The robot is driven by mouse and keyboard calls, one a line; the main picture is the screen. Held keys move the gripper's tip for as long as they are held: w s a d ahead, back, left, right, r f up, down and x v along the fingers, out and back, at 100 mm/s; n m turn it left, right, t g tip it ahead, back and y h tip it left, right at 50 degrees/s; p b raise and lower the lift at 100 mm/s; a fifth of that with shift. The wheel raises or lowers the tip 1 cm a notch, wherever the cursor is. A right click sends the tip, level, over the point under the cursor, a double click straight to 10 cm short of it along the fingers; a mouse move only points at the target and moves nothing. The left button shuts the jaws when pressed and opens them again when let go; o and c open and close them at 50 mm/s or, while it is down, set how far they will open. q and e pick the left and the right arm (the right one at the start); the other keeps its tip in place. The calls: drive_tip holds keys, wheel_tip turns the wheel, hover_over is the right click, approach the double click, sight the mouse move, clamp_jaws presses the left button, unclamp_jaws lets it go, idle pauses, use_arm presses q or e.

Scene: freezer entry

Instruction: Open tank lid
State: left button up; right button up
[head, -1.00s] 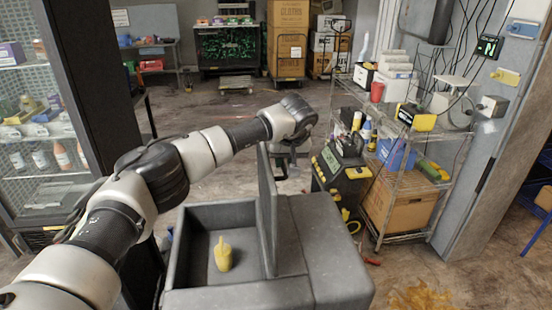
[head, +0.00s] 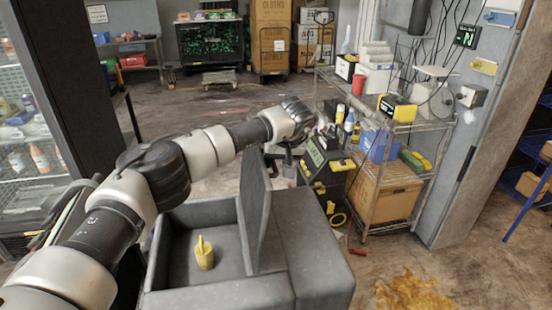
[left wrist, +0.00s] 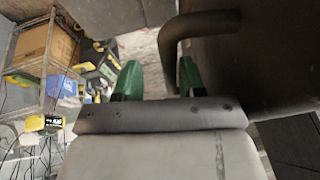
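The tank is a grey open box (head: 178,222) at the bottom centre of the head view, with a yellow scoop (head: 204,253) inside. Its lid (head: 256,210) stands about upright at the middle of the tank, leaving the left compartment uncovered. My left gripper (head: 284,158) is just behind and right of the lid's top, partly hidden by it. In the left wrist view its green fingertips (left wrist: 160,78) are apart. A dark bent handle bar (left wrist: 178,32) runs down close to the right finger; whether they touch I cannot tell. My right gripper is not in view.
Right of the tank stands a black and yellow machine (head: 325,165), beside a wire shelf (head: 405,178) with boxes and bottles. A glass-fronted cabinet (head: 30,130) is at the left. Open floor (head: 190,110) lies behind, with carts at the back.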

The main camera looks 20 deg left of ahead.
use_arm(q)
drive_tip(key=shift+a+r, duration=0.1)
drive_tip(key=shift+r, duration=0.1)
drive_tip(key=b+v, duration=0.3)
drive_tip(key=v, duration=0.7)
drive_tip(key=shift+d+r, duration=0.25)
drive_tip(key=shift+f, duration=0.1)
